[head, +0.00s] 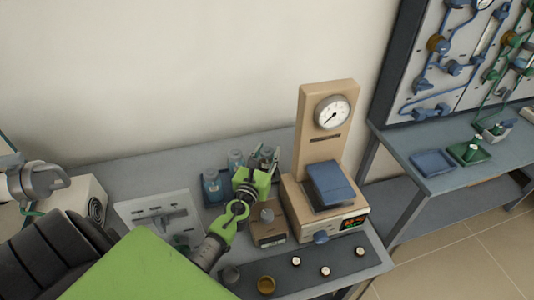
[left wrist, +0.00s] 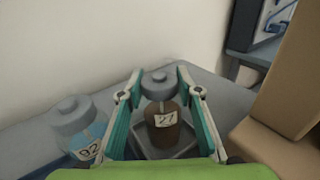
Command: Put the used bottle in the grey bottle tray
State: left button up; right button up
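A brown bottle with a grey cap and a label reading 27 (left wrist: 165,122) stands upright between my left gripper's fingers in the left wrist view. A grey tray (left wrist: 182,152) shows beneath it. My left gripper (head: 264,158) is over the bottle tray (head: 214,205) at the back of the bench; in the left wrist view its teal fingers (left wrist: 160,82) flank the bottle's cap with narrow gaps visible. A bottle with blue contents and a label reading 92 (left wrist: 82,128) stands to the left; it also shows in the head view (head: 212,187). My right gripper is not visible.
Another grey-capped bottle (head: 236,160) stands at the tray's back. A beige gauge stand with a blue block (head: 330,185) stands close on the right. A brown box (head: 268,232) is in front. Small knobs and a brass dish (head: 266,285) lie near the front edge.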

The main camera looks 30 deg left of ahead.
pick_arm(q)
jog(key=shift+o, duration=1)
jog(key=shift+r, duration=0.15)
jog(key=shift+s, duration=0.2)
jog(key=v, duration=1.1)
jog(key=shift+s+b, duration=0.3)
jog(key=shift+b, duration=0.15)
jog(key=shift+d+r, duration=0.1)
jog(key=shift+r, duration=0.05)
